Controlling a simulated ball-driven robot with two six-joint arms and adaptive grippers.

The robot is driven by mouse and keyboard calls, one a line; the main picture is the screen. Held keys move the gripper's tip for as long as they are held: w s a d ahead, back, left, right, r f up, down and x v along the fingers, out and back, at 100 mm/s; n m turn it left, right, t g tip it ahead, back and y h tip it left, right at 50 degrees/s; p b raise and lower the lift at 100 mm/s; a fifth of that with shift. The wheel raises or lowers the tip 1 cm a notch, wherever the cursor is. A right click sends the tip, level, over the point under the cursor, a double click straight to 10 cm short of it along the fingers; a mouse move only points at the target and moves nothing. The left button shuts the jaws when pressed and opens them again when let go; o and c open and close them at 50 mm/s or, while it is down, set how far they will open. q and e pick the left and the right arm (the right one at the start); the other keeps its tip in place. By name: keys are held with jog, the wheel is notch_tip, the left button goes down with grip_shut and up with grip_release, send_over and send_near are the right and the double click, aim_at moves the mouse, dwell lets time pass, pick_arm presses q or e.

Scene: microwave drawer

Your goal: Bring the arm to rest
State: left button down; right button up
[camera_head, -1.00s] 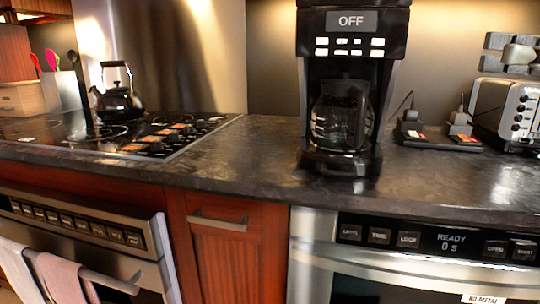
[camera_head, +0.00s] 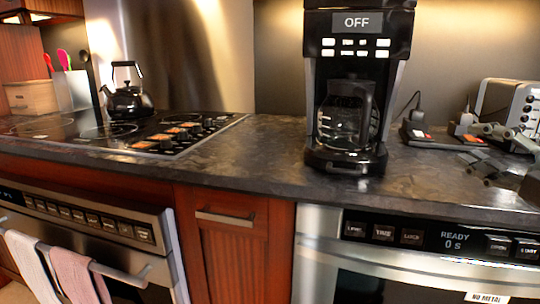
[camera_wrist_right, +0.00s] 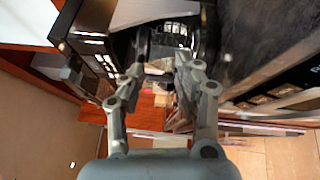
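My right gripper (camera_head: 487,148) is at the right edge of the head view, over the counter in front of the toaster. Its two grey fingers are apart with nothing between them. The right wrist view shows the same open fingers (camera_wrist_right: 163,78), with a gap between the tips. My left gripper is in neither view. The microwave drawer (camera_head: 430,268) is below the counter at the lower right, and its panel reads READY 0 s. It looks shut.
A coffee maker (camera_head: 357,30) reading OFF, with a glass carafe (camera_head: 345,120), stands on the counter (camera_head: 250,160). A toaster (camera_head: 510,100) is partly behind my gripper. A kettle (camera_head: 127,100) sits on the cooktop at left. Towels (camera_head: 78,275) hang on the oven handle.

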jog(key=s+f+m+g+h, duration=0.3)
jog(key=s+f+m+g, duration=0.15)
jog(key=f+m, duration=0.3)
jog(key=s+f+m+g+h, duration=0.3)
jog(key=s+f+m, duration=0.3)
jog(key=f, duration=0.3)
jog(key=s+a+f+m+g, duration=0.2)
jog(key=s+f+m+g, duration=0.2)
jog(key=s, duration=0.4)
jog(key=s+a+f+m+g, duration=0.3)
jog(key=s+f+m+g, duration=0.15)
jog(key=s, duration=0.45)
jog(key=s+d+f+b, duration=0.1)
jog(key=d+f, duration=0.1)
jog(key=f, duration=1.2)
jog(key=s+d+f+b, duration=0.1)
jog(key=s+f+b, duration=0.1)
jog(key=f, duration=1.2)
jog(key=s+d+f+g+b, duration=0.1)
jog(key=s+f+b, duration=0.1)
jog(key=s+f, duration=1.5)
jog(key=shift+s+f+g+y, duration=0.3)
jog(key=shift+s+f+g, duration=0.1)
jog(key=shift+s, duration=0.65)
jog(key=shift+d, duration=0.1)
